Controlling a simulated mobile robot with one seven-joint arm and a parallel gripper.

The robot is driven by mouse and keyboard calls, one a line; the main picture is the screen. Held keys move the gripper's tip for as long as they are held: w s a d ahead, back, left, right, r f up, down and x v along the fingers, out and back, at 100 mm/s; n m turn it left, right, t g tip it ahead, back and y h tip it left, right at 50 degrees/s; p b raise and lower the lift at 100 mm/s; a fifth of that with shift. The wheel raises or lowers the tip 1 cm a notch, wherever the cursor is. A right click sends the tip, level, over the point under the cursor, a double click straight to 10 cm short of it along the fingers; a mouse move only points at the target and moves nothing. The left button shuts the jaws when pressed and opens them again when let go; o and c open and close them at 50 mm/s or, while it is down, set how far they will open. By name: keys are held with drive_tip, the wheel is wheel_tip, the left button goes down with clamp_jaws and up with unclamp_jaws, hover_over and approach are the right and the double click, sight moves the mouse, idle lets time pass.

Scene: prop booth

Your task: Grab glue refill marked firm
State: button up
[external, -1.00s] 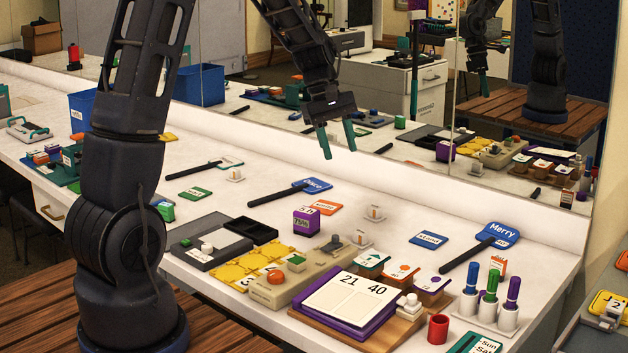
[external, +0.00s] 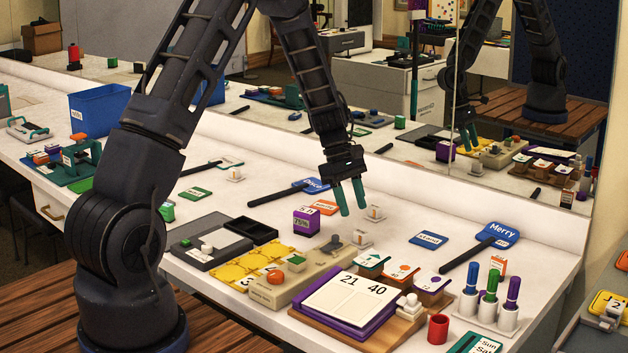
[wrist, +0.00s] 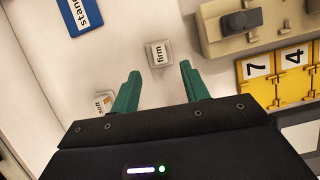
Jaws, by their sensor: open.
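The glue refill marked "firm" (wrist: 158,55) is a small pale block in the wrist view, lying just beyond and between my fingertips. In the external view it appears to be the nearer small white piece (external: 361,238) on the table. My gripper (external: 353,210) is open, its two teal fingers pointing down above the table with nothing between them; they also show in the wrist view (wrist: 160,72). A second similar refill (wrist: 105,101) sits beside the left finger, its label partly hidden; it shows behind the first in the external view (external: 375,213).
A beige control box (external: 322,262) stands close in front. A purple block (external: 306,221) is to the left. A mirror runs behind the table.

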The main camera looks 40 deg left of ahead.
sight(360, 231)
drive_tip(key=shift+x, duration=3.5)
drive_tip(key=shift+c, duration=0.3)
clamp_jaws()
